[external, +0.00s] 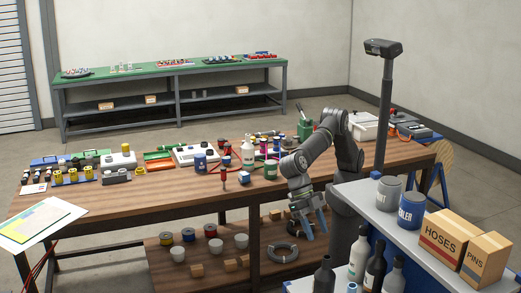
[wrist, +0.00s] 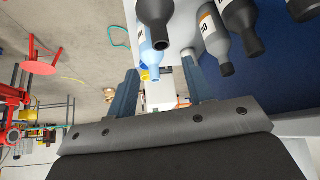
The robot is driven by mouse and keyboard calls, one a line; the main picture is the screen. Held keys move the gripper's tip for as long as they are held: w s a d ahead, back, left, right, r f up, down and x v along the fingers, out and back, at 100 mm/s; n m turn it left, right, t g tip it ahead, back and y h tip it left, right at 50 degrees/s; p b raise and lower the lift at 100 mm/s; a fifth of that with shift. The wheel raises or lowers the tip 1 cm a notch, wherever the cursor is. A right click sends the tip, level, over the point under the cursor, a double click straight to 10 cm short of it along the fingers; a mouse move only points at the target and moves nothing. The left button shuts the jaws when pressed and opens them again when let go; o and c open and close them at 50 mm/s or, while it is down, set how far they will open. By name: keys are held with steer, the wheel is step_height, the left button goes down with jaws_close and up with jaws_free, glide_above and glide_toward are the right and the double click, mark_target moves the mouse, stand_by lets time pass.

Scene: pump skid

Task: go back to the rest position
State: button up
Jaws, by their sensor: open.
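My gripper (external: 314,233) hangs at the front edge of the wooden workbench (external: 120,205), at the right, with its fingers pointing down. In the wrist view my gripper (wrist: 160,80) shows two blue-grey fingers spread apart. Nothing is held between them. My arm is bent, with the elbow raised above the bench.
A camera post (external: 386,100) rises behind my arm. Open floor lies behind the bench.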

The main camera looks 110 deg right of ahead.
mark_target(329, 258)
steer(key=x, duration=1.2)
steer(key=shift+f, duration=0.25)
step_height(329, 258, up, 4)
steer(key=shift+r, duration=0.1)
steer(key=w+d+r, duration=0.4)
steer(key=d+r, duration=0.3)
steer(key=d, duration=0.4)
steer(key=w+d+m+t+h, duration=0.1)
steer(key=w+d+m, duration=0.4)
steer(key=d, duration=0.8)
steer(key=w+d+m+t+h, duration=0.1)
steer(key=w+d+m+t, duration=0.3)
steer(key=d, duration=0.9)
steer(key=w+d+m+t, duration=0.2)
steer(key=w+d+m, duration=0.4)
steer(key=w+d, duration=0.3)
steer(key=d, duration=0.4)
steer(key=shift+r+t+h, duration=0.3)
steer(key=shift+r+h, duration=0.05)
steer(key=shift+h, duration=0.05)
